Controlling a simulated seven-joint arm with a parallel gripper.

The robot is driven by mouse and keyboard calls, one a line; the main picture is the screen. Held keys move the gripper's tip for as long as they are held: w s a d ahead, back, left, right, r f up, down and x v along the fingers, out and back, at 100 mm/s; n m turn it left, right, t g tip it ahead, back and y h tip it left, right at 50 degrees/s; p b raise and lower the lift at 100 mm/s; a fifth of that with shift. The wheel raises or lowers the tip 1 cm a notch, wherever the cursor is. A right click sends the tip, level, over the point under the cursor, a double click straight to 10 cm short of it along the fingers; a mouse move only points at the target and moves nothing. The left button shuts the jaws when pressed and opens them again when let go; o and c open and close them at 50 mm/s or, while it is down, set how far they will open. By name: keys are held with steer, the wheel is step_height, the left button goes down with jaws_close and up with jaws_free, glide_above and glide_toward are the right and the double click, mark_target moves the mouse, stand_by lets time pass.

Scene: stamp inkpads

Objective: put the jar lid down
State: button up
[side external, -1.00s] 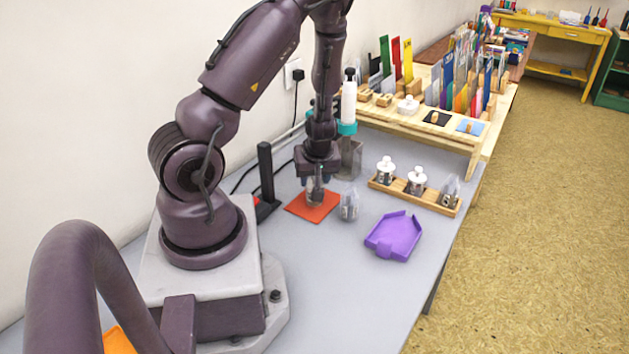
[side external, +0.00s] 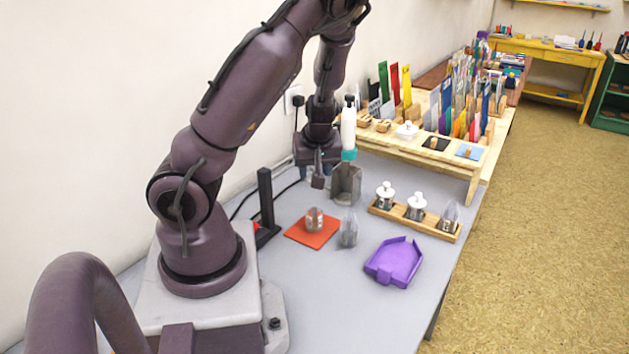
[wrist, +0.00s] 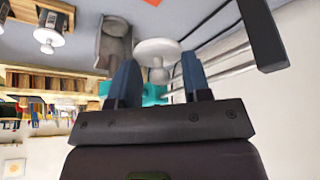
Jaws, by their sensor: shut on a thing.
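My gripper (side external: 317,182) is raised above the table, behind the orange mat (side external: 298,234). In the wrist view a white round jar lid (wrist: 156,47) with a knob is between the blue fingertips (wrist: 160,72), and they are shut on it. In the side view the lid cannot be made out at the gripper. A glass jar (side external: 314,220) stands upright on the orange mat, apart from the gripper, with no white lid on it.
Another clear jar (side external: 348,230) is beside the mat. A wooden rack (side external: 402,212) holds white-lidded jars (side external: 386,194). A purple tray (side external: 393,262) and a black post (side external: 266,200) are nearby.

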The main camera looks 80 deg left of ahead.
steer(key=shift+w+d+r, duration=0.2)
steer(key=shift+r, duration=0.05)
steer(key=w+d+f+m, duration=0.2)
steer(key=d+f, duration=0.1)
steer(key=d, duration=0.4)
steer(key=n, duration=0.2)
glide_above(328, 261)
steer(key=d, duration=0.1)
step_height(328, 261, down, 4)
steer(key=shift+d+f, duration=0.15)
steer(key=shift+f, duration=3.7)
steer(key=shift+f, duration=0.1)
steer(key=o, duration=0.9)
